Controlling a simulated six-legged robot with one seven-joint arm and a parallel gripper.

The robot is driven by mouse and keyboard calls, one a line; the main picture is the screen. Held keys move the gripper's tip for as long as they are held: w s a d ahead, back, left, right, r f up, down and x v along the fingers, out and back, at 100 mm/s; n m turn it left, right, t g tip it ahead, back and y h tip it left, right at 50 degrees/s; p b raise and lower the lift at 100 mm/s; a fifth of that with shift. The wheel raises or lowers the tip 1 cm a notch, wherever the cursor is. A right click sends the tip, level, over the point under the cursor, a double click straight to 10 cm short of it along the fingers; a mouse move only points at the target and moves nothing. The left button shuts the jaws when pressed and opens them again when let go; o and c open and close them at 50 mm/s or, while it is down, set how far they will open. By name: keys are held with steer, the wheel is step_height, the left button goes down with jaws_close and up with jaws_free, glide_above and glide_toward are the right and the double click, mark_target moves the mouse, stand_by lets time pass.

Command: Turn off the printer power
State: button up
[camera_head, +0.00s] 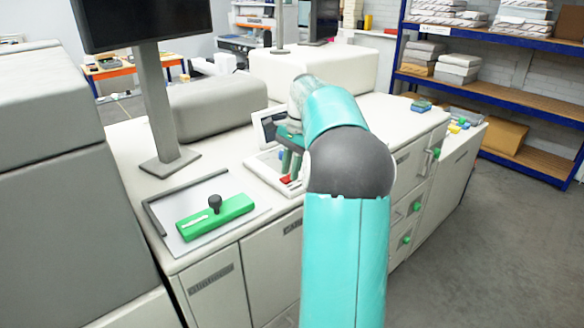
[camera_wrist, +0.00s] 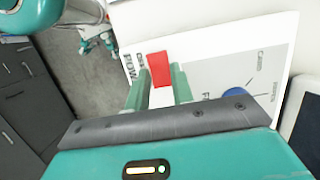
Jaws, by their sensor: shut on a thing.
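The printer's control panel is a white-framed plate (camera_wrist: 270,38) with a grey face, on top of the long white printer (camera_head: 232,150). A red power switch (camera_wrist: 158,64) stands at its edge beside large dark lettering; its red also shows in the head view (camera_head: 287,180). My gripper (camera_wrist: 160,76) is over the panel, its two green fingers shut on the red switch, one on each side. The head view shows my gripper (camera_head: 290,165) pointing down at the panel, partly hidden by my arm. The switch's lower part is hidden.
A blue knob (camera_wrist: 235,94) sits on the panel, partly behind my gripper body. A small tilted screen (camera_head: 268,124) stands behind the panel. A green bar with a black knob (camera_head: 215,204) lies to the left, near a monitor stand (camera_head: 158,110). Shelves (camera_head: 490,90) stand at right.

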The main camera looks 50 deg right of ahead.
steer(key=shift+a+h, duration=0.2)
steer(key=shift+h, duration=0.4)
steer(key=o, duration=1)
steer(key=r, duration=0.4)
steer(key=d+r, duration=0.1)
steer(key=r, duration=0.8)
steer(key=shift+s+d+r, duration=0.1)
steer(key=shift+d+r, duration=0.25)
steer(key=shift+d, duration=0.05)
